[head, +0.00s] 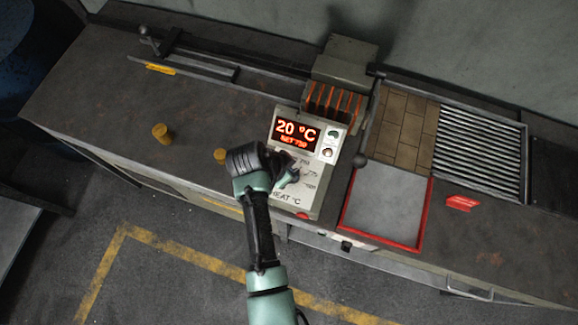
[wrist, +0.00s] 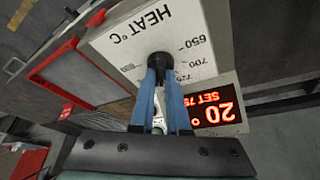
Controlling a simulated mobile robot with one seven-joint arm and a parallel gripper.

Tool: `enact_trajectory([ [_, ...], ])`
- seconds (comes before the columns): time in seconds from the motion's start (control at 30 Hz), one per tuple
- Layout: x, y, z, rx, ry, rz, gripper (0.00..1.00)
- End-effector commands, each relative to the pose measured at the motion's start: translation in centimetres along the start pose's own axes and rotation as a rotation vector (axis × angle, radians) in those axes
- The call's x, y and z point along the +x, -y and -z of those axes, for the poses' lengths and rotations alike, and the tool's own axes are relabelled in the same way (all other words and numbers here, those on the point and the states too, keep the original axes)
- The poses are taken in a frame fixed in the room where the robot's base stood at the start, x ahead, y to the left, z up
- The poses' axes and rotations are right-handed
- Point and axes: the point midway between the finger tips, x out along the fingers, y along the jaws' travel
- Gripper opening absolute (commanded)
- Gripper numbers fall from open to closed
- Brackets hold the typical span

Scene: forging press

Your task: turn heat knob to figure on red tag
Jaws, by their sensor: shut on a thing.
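The heat panel (head: 319,190) is a pale control box with a round dial marked HEAT °C. Its lit red display (head: 296,134) reads 20 °C, with a smaller SET line in the seven hundreds whose last digits are unclear. In the wrist view the dark heat knob (wrist: 160,59) sits on the panel face, with 650 and 700 printed beside it. My gripper (wrist: 161,70) is shut on the knob, its two blue fingers on either side; it also shows in the head view (head: 286,177). A red tag (head: 460,202) lies on the bench at right; its figure is too small to read.
A red-rimmed tray (head: 424,212) stands right of the panel, with bricks (head: 401,128) and a ribbed grate (head: 480,150) behind. A rack with orange-edged slots (head: 333,102) is behind the panel. Yellow cylinders (head: 161,133) stand on the left bench, which is otherwise largely clear.

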Motion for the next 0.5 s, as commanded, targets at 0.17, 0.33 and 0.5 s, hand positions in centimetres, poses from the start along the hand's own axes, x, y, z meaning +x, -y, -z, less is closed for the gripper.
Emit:
enact_trajectory([
  [0.17,-0.2,-0.06,0.06,-0.099,0.0,0.044,0.0],
  [0.33,-0.14,-0.13,0.08,-0.163,0.0,0.07,0.0],
  [0.5,-0.12,-0.09,0.08,-0.196,0.0,0.085,0.0],
])
